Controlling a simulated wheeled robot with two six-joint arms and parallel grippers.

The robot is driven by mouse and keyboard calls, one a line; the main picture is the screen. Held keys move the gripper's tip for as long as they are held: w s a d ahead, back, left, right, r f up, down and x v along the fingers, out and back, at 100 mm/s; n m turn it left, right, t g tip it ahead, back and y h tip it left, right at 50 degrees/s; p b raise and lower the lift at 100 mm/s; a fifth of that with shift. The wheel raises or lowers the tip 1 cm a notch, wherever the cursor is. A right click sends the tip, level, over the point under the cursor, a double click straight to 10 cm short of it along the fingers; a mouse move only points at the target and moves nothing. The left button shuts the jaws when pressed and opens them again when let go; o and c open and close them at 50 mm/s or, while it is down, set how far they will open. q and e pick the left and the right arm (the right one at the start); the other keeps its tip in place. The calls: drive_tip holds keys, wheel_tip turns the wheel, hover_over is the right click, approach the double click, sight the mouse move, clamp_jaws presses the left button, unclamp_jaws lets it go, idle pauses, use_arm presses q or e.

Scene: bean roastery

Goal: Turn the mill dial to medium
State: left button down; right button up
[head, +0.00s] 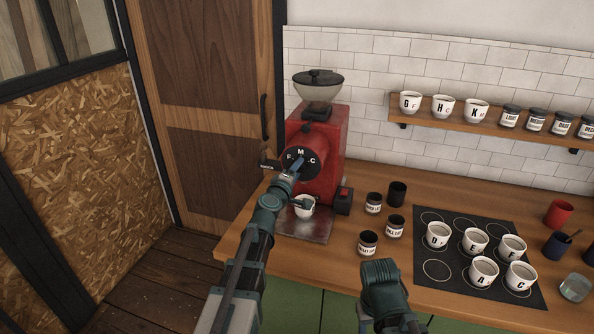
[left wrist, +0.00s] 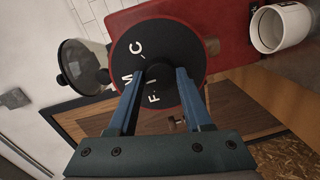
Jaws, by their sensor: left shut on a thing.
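The red mill (head: 326,140) stands on the wooden counter against the tiled wall. Its round black dial (head: 313,172) faces me, marked F at left, M at top and C at right. In the left wrist view the dial (left wrist: 190,45) fills the upper middle, its letters turned sideways. My left gripper (head: 295,168) reaches up to the dial's middle. In the left wrist view its blue fingers (left wrist: 167,72) are shut on the dial's knob, which they mostly hide. I cannot tell where its pointer stands. My right gripper (head: 382,280) is low over the counter's front, its jaws unclear.
A white cup (head: 304,206) stands under the mill. Several dark jars (head: 368,243) stand right of it. A black mat (head: 455,275) holds lettered cups farther right. A shelf (head: 450,111) with cups and jars is on the wall. A wooden door (head: 210,100) is at left.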

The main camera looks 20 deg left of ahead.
use_arm(q)
drive_tip(key=shift+d, duration=0.1)
idle(0.3)
drive_tip(key=shift+c, duration=1.6)
unclamp_jaws()
